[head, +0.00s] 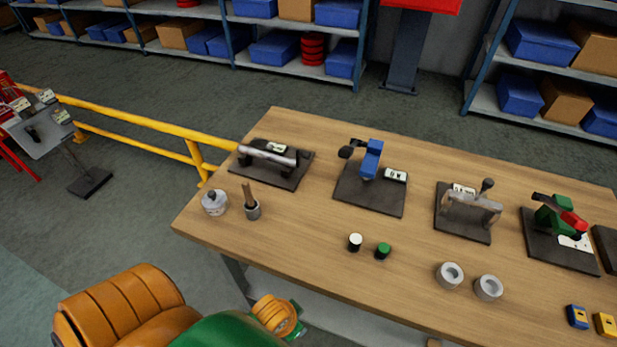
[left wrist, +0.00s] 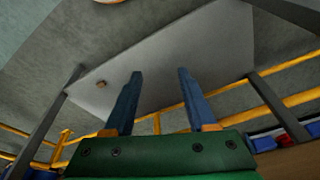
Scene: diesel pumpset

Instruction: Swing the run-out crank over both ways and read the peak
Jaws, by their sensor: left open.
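Several fixtures stand on dark plates on the wooden table (head: 310,235) in the head view. One carries a grey shaft lying across supports (head: 268,153). One is a blue fixture with a dark knob (head: 370,160). One is a grey bracket with a knobbed lever (head: 472,207). One is a green fixture with a red part (head: 557,217). I cannot tell for sure which is the run-out crank, and no reading is legible. My left gripper (left wrist: 160,75) shows two blue fingers apart with nothing between them. My left arm is low at the table's front left, away from the fixtures.
A lidded pot (head: 214,203), a cup with a handle (head: 251,208), small white (head: 355,242) and green (head: 383,251) cylinders and two grey rings (head: 450,275) stand on the table. A yellow rail (head: 150,122) runs behind its left end.

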